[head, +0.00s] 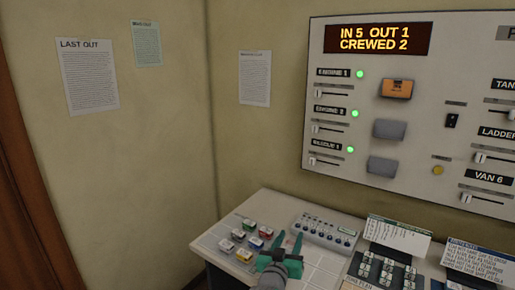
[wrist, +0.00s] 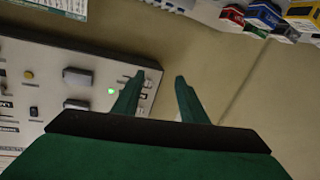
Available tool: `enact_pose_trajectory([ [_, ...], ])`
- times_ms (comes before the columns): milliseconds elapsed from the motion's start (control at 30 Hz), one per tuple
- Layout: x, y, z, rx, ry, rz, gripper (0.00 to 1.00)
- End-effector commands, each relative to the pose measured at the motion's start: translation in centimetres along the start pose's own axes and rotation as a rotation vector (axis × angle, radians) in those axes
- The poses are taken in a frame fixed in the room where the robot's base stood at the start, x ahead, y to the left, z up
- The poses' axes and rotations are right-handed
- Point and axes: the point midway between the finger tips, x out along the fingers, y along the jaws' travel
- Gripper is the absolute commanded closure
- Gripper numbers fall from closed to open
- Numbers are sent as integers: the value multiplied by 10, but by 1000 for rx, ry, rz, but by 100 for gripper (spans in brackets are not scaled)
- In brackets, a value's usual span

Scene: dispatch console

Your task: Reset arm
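My gripper (head: 289,238) is green with two slim fingers and hovers over or near the back part of the white desk in the head view. The gap is empty. The wall panel (head: 420,140) stands well behind and above my gripper. It also shows at the left of the wrist view (wrist: 60,55), with one lit green lamp close beside the left finger in the picture.
Several coloured blocks (head: 252,243) sit on the desk left of my gripper. A grey switch box (head: 326,231) stands just behind it. A keypad (head: 383,270) and printed cards (head: 400,236) lie to the right. The display (head: 378,38) reads IN 5 OUT 1 CREWED 2.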

Motion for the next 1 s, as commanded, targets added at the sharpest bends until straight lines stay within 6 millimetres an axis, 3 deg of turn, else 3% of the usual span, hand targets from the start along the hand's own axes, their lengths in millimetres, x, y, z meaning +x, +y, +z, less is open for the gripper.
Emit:
enact_pose_trajectory([
  [33, -12, -3, 24, -11, -9, -17, 61],
  [200, -55, -11, 86, -31, -19, -78, 61],
  [500, -146, -16, 175, -47, -41, -177, 61],
  [800, -250, -8, 235, -39, -65, -262, 61],
  [1000, -320, 4, 258, -23, -81, -306, 61],
])
